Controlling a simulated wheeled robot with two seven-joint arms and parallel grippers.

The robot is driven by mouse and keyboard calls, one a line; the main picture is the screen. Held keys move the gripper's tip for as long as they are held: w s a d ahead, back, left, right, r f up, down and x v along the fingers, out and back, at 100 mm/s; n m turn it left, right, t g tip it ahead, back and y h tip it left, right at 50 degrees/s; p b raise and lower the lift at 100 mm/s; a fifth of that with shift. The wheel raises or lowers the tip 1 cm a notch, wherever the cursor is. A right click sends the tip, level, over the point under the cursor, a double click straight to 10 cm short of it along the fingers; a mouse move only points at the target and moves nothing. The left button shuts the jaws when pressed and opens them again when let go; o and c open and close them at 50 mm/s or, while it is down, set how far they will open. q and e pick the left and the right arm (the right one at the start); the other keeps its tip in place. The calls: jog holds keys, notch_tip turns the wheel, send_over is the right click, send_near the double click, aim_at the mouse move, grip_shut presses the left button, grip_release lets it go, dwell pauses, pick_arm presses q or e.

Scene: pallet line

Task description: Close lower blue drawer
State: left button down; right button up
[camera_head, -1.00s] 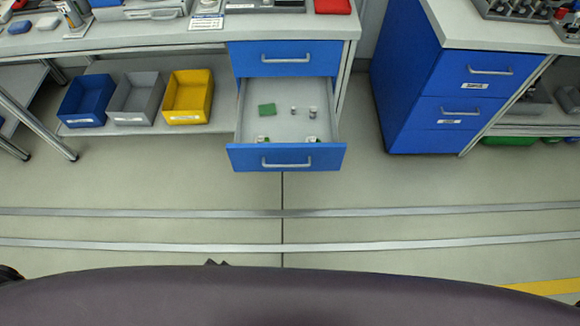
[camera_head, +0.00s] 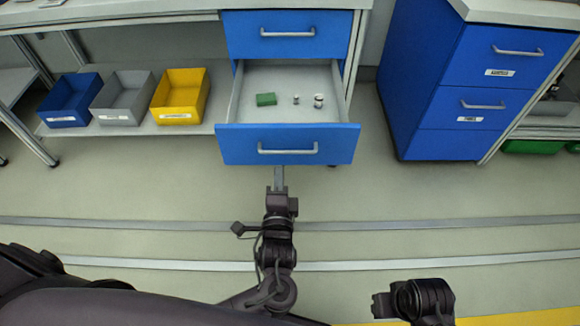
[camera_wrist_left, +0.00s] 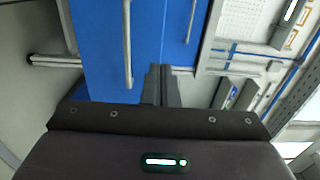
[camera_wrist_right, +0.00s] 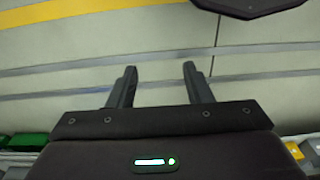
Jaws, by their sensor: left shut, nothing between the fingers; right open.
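The lower blue drawer (camera_head: 288,144) is pulled out under the worktable, with a grey bar handle (camera_head: 288,149) on its front. A green block (camera_head: 266,99) and two small metallic parts (camera_head: 318,100) lie inside it. My left gripper (camera_head: 280,178) is shut and empty, just below the drawer front in the head view; I cannot tell if it touches. My right gripper (camera_wrist_right: 157,75) is open and empty over the floor in the right wrist view.
The upper blue drawer (camera_head: 287,36) above is closed. Blue, grey and yellow bins (camera_head: 180,97) stand on the low shelf at left. Another blue drawer cabinet (camera_head: 420,85) stands at right. The floor (camera_head: 400,195) before the drawer is clear apart from my arms.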

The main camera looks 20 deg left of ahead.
pick_arm(q)
jog(key=b, duration=0.2)
send_near(279, 130)
jog(key=x, duration=0.5)
jog(key=shift+w, duration=0.25)
jog(key=shift+w+a, duration=0.15)
jog(key=shift+w, duration=0.5)
pick_arm(e)
jog(key=shift+w+a+n+t+y, duration=0.2)
jog(key=shift+w+a+t, duration=0.2)
jog(key=shift+a, duration=0.25)
jog(key=shift+w+a+n+t+y, duration=0.1)
jog(key=shift+w+a+t+y, duration=0.15)
jog(key=shift+a+t, duration=0.25)
pick_arm(q)
jog(key=shift+r, duration=0.1)
pick_arm(e)
jog(key=shift+a, duration=0.15)
